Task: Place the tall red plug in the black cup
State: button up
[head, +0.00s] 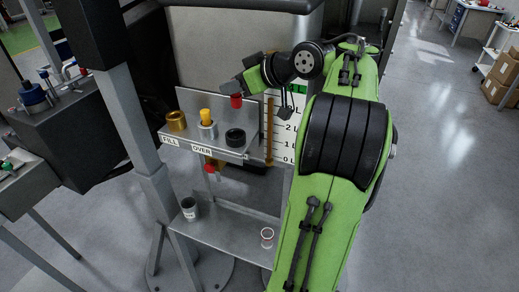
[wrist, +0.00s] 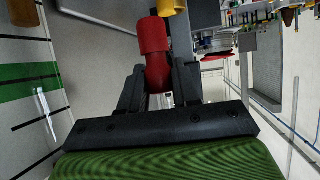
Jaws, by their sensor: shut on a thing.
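The tall red plug (head: 236,101) is held in my gripper (head: 233,90) above the upper shelf. In the wrist view the red plug (wrist: 153,38) stands between the two dark fingers of my gripper (wrist: 158,82), which are shut on its near end. The black cup (head: 235,138), a low dark ring, sits at the right end of the upper shelf. The plug hangs above it, with a clear gap between them. The black cup cannot be made out in the wrist view.
The upper shelf (head: 222,153) also carries a brass cup (head: 176,121) and a silver cup (head: 208,131) holding a yellow plug (head: 206,115). A scale board (head: 285,140) stands close right. The lower shelf has a dark cup (head: 189,208) and a pale cup (head: 267,236).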

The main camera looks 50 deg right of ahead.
jog(key=f, duration=0.2)
jog(key=w+f+b, duration=0.1)
jog(key=f, duration=0.1)
jog(key=f+b, duration=0.1)
jog(key=f, duration=0.1)
jog(key=shift+w+a+f, duration=0.15)
jog(key=shift+w+a, duration=0.05)
jog(key=shift+w, duration=0.15)
jog(key=f+b, duration=0.1)
jog(key=f, duration=0.2)
jog(key=shift+s+d+f+b, duration=0.1)
jog(key=shift+s+f+b, duration=0.3)
jog(key=shift+w, duration=0.2)
jog(key=shift+s+f, duration=0.1)
jog(key=shift+f, duration=0.05)
jog(key=o, duration=1)
jog(key=shift+o, duration=0.2)
